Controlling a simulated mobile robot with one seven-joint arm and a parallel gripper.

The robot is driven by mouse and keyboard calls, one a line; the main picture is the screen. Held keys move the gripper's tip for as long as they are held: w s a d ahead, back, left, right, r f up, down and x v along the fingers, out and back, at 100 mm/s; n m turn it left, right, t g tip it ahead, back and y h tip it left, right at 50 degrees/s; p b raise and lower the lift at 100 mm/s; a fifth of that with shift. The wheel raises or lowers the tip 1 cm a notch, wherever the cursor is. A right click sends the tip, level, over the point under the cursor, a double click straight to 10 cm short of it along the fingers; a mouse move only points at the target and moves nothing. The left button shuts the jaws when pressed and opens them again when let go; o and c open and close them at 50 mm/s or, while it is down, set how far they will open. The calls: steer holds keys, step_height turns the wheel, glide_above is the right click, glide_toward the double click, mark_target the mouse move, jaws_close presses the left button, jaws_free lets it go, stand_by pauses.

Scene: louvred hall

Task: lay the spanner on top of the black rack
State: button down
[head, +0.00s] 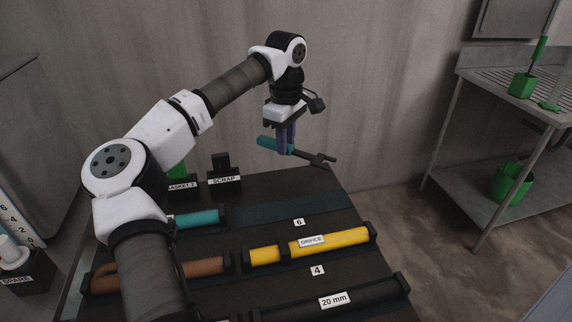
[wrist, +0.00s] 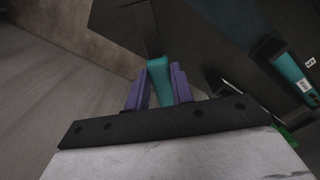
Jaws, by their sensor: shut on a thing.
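The spanner has a teal handle (head: 267,143) and a dark open-jawed head (head: 322,159). My gripper (head: 286,149), with purple fingers, is shut on the handle and holds the spanner in the air beyond the far edge of the dark worktop. In the wrist view the teal handle (wrist: 159,77) lies between the two fingers (wrist: 158,90). The black rack is not clear: a black holder labelled SCRAP (head: 224,182) stands at the back of the worktop, and the worktop (head: 330,180) itself is dark. I cannot tell which is meant.
The worktop carries a teal pipe (head: 198,218), a brown pipe (head: 200,266), a yellow pipe (head: 345,237) labelled ORIFICE and a black bar (head: 375,291) labelled 20 mm. A dark teal strip (head: 285,210) is bare. A metal bench (head: 465,190) with green items stands right.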

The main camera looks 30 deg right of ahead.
mark_target(286, 177)
steer(key=shift+f+p, duration=0.35)
steer(key=shift+f, duration=3.35)
steer(key=shift+f, duration=0.1)
steer(key=c, duration=1.2)
jaws_free()
step_height(286, 177, up, 12)
steer(key=shift+r+b, duration=0.15)
steer(key=shift+b, duration=0.4)
